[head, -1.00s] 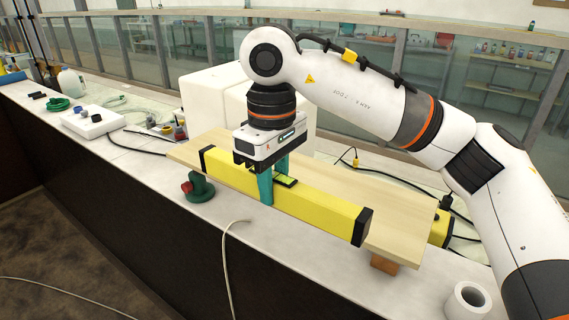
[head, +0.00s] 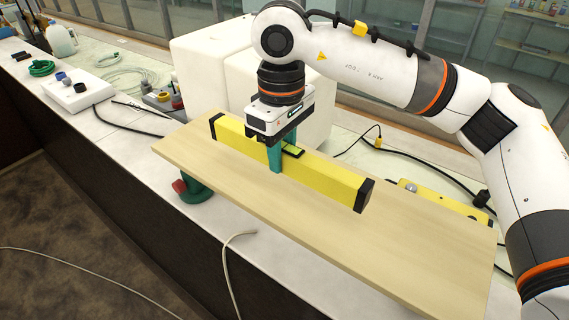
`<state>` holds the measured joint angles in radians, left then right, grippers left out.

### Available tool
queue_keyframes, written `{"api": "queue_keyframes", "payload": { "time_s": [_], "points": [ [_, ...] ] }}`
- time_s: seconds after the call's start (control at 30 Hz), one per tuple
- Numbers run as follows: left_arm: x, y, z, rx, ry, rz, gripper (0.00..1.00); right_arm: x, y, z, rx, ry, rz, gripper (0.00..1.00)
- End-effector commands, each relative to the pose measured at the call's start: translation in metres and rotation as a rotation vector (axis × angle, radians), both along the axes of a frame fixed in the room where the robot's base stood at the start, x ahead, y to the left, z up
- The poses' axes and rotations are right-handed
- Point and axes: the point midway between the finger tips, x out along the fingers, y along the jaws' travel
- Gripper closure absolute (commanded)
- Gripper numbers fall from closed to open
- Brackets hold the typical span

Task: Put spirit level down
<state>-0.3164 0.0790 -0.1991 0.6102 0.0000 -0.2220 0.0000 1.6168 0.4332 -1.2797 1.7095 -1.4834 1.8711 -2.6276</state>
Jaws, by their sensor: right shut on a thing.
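The yellow spirit level (head: 325,182) with black end caps lies lengthwise over the pale wooden board (head: 425,260). My right gripper (head: 275,164) is shut on it with its teal fingers, left of the level's middle. The level looks on or just above the board's top; I cannot tell if it touches. The fingers hide a short stretch of its side. My left gripper is not in view.
Two white blocks (head: 208,70) stand close behind the board. A green item with a red knob (head: 193,190) sits under the board's left front. A yellow item (head: 442,203) and black cables lie behind its right part. The board's front and right are bare.

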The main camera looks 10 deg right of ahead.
Motion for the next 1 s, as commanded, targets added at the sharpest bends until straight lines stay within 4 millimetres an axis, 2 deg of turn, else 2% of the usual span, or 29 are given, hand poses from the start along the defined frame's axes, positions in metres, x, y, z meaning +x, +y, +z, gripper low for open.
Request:
{"api": "queue_keyframes", "payload": {
  "time_s": [0.07, 0.17, 0.3, 0.43, 0.73, 0.77, 0.8, 0.87, 1.0],
  "points": [
    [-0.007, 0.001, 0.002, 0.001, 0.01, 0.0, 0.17, 0.0, 0.0, -0.004, 0.0, 0.0, -0.001, 1.0],
    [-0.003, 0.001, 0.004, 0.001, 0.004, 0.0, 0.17, 0.0, 0.0, -0.013, 0.001, 0.001, -0.001, 1.0],
    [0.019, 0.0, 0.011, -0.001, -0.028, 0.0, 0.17, 0.0, 0.0, -0.033, 0.0, 0.001, 0.0, 1.0],
    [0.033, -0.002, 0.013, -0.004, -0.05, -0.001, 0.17, 0.0, 0.0, -0.042, 0.001, -0.001, 0.0, 1.0],
    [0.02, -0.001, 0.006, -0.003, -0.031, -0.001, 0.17, 0.0, 0.0, -0.046, 0.001, -0.001, -0.001, 1.0],
    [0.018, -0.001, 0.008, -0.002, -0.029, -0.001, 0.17, 0.0, 0.0, -0.044, 0.001, -0.001, -0.001, 0.68],
    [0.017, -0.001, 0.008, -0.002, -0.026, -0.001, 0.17, 0.0, 0.0, -0.044, 0.001, -0.001, 0.0, 0.62],
    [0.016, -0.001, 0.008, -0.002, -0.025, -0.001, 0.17, 0.0, 0.0, -0.044, 0.001, -0.001, 0.0, 0.52],
    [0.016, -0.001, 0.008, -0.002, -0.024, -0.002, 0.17, 0.0, 0.0, -0.044, 0.001, -0.001, -0.001, 0.51]
  ]
}}
